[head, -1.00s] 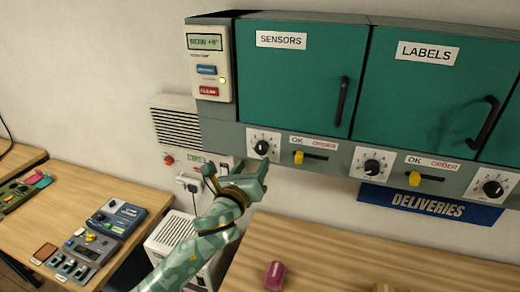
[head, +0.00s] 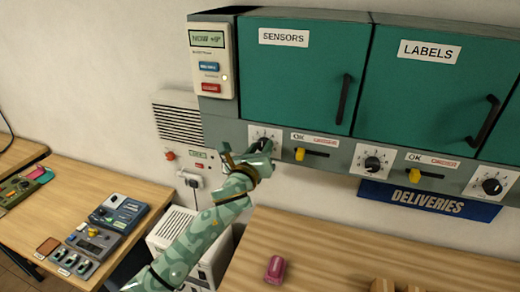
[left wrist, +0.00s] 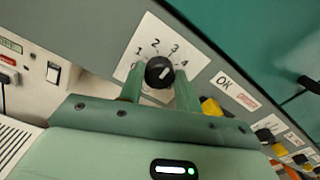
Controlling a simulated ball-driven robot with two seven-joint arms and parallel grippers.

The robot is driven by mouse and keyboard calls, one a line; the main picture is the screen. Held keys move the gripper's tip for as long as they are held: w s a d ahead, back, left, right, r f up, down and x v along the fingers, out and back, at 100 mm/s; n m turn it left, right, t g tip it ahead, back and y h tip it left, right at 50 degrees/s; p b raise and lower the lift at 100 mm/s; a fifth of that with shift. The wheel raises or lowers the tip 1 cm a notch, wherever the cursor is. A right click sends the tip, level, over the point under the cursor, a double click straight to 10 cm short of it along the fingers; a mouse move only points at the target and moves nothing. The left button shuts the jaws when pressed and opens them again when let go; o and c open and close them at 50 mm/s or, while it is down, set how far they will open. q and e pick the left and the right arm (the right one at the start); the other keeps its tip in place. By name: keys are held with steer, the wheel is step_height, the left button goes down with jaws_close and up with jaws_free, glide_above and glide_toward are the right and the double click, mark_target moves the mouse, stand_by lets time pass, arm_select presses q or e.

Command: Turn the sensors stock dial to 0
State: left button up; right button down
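The sensors stock dial (left wrist: 160,72) is a black knob on a white plate numbered 0 to 4, under the green SENSORS cabinet door (head: 293,80). Its white mark points to the upper right in the left wrist view, roughly toward 3 or 4; the exact number is unclear. My left gripper (left wrist: 159,90) is open, with one finger on each side of the knob. Small gaps seem to show, but contact is hard to judge. My right gripper is not in view.
A yellow slider (head: 300,153) sits just right of the dial. The LABELS dial (head: 372,163) and another dial (head: 491,186) are farther right. A control box (head: 211,62) is at upper left. A wooden table (head: 330,245) holds a pink object (head: 275,268).

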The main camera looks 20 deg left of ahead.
arm_select(q)
steer(key=shift+n, duration=0.5)
steer(key=shift+f+n, duration=0.1)
steer(key=shift+n, duration=0.5)
steer(key=n, duration=0.8)
steer(key=shift+a+f, duration=0.1)
steer(key=n, duration=0.3)
steer(key=shift+f+n, duration=0.1)
steer(key=shift+n, duration=0.2)
steer(key=n, duration=0.5)
steer(key=shift+n, duration=0.3)
steer(key=n, duration=0.4)
steer(key=shift+f+n, duration=0.1)
steer(key=shift+n, duration=0.2)
steer(key=o, duration=1)
steer(key=shift+c, duration=0.2)
